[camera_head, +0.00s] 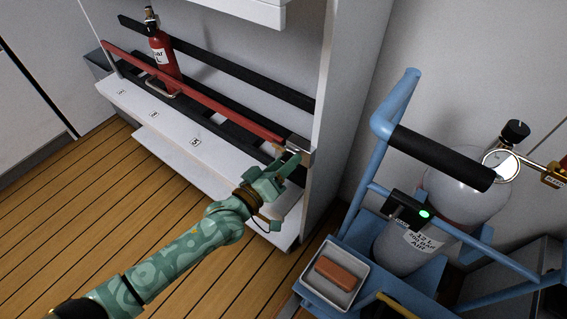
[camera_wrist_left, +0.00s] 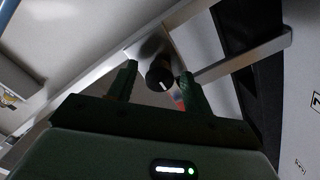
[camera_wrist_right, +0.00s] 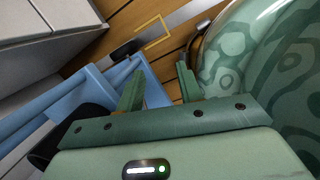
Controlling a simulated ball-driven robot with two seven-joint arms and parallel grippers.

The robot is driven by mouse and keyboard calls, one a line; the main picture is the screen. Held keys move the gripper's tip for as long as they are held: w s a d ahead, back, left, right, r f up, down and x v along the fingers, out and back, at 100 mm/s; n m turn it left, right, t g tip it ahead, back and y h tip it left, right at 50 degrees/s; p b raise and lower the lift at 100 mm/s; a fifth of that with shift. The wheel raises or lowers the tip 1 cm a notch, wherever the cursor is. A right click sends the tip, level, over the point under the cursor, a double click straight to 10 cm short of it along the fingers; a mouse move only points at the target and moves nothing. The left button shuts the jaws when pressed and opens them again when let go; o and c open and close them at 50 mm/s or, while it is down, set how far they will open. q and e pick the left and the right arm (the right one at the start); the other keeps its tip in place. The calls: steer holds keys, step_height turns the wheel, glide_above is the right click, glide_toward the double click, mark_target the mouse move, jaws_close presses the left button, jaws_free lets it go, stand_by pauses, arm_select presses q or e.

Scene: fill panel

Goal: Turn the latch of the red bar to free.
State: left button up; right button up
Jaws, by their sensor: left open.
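The red bar (camera_head: 195,92) runs slantwise across the front of the white shelf unit. A grey metal bracket (camera_head: 300,147) is at its right end. In the left wrist view, a round black latch knob (camera_wrist_left: 160,74) with a white mark shows between the fingers. My left gripper (camera_head: 287,166) is open at the bracket, its fingers on either side of the knob; I cannot tell whether they touch it. In the head view the gripper hides the knob. My right gripper (camera_wrist_right: 161,84) is open and empty in its wrist view, outside the head view.
A red bottle (camera_head: 163,55) stands behind the bar. Black rails (camera_head: 225,67) run behind it. The unit's white side wall (camera_head: 345,90) is close to my left gripper. A blue trolley (camera_head: 385,110) with a large cylinder (camera_head: 455,190) and a tray holding a brown block (camera_head: 341,272) stands at right.

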arm_select(q)
steer(key=c, duration=1)
steer(key=shift+o, duration=0.2)
steer(key=shift+m, duration=0.3)
arm_select(e)
steer(key=shift+s, duration=0.1)
arm_select(q)
steer(key=m+p, duration=0.2)
steer(key=m, duration=0.2)
steer(key=shift+r, duration=0.1)
steer(key=shift+f+m+y+p, duration=0.1)
steer(key=shift+m+y+p, duration=0.4)
steer(key=shift+m, duration=2.65)
steer(key=shift+f+m+y+p, duration=0.1)
steer(key=shift+m+p, duration=0.8)
steer(key=shift+m, duration=2.25)
arm_select(e)
steer(key=s+f+m+g, duration=0.1)
steer(key=s+f, duration=0.1)
steer(key=s, duration=0.6)
steer(key=s+f+m+y, duration=0.1)
steer(key=s+f, duration=0.2)
steer(key=s, duration=0.5)
steer(key=shift+s+d+g, duration=0.2)
steer(key=shift+d+g, duration=0.2)
